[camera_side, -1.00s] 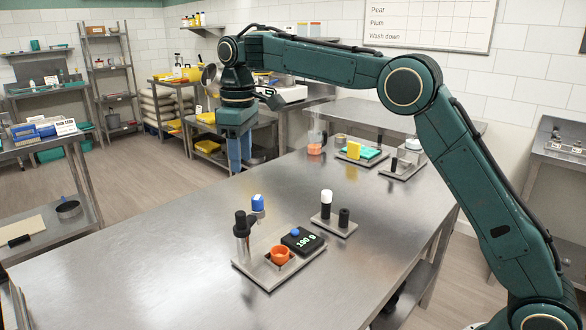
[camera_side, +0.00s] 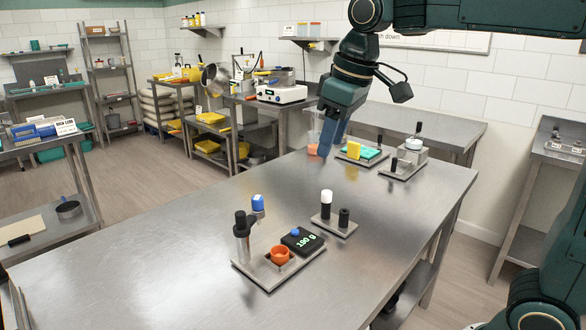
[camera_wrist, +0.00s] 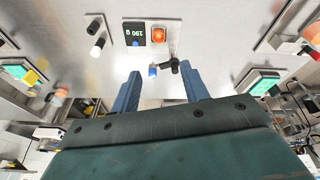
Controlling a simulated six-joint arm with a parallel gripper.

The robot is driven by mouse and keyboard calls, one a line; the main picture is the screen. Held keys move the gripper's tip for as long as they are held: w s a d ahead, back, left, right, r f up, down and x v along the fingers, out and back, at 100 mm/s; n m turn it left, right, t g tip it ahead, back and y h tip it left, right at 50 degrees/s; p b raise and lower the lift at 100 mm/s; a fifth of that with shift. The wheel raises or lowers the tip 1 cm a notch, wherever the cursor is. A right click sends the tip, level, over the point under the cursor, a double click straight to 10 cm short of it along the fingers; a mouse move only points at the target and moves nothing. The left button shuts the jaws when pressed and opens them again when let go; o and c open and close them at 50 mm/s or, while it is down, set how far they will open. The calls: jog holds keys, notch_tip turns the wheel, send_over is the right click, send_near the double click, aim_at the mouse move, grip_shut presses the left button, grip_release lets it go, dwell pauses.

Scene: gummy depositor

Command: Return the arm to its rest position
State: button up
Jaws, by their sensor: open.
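My gripper (camera_side: 326,146) hangs from my bent arm over the far part of the steel table (camera_side: 180,215), in front of an orange cup (camera_side: 312,150) that it partly hides. Its blue fingers are apart with nothing between them, as the wrist view (camera_wrist: 160,76) also shows. The wrist view looks onto the table from above. The fingertips are clear of the table objects. Beyond them show a scale (camera_wrist: 135,34), an orange cup (camera_wrist: 159,35) and a blue-capped item (camera_wrist: 153,71).
Near the front, a metal tray (camera_side: 258,270) holds the scale, an orange cup and a dark-topped cylinder (camera_side: 242,235). A small plate (camera_side: 345,230) bears white-topped and black posts. A teal mat (camera_side: 371,153) with a yellow block lies at the back. The table's left part is bare.

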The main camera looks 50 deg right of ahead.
jog(key=s+d+f+m+t, duration=0.1)
jog(key=s+f, duration=0.3)
jog(key=s, duration=0.5)
jog(key=s+d+f+m+t, duration=0.1)
jog(key=s+f+m, duration=0.1)
jog(key=s+f, duration=0.3)
jog(key=shift+s+d+t, duration=0.3)
jog(key=shift+s+d, duration=0.05)
jog(key=shift+s, duration=1.9)
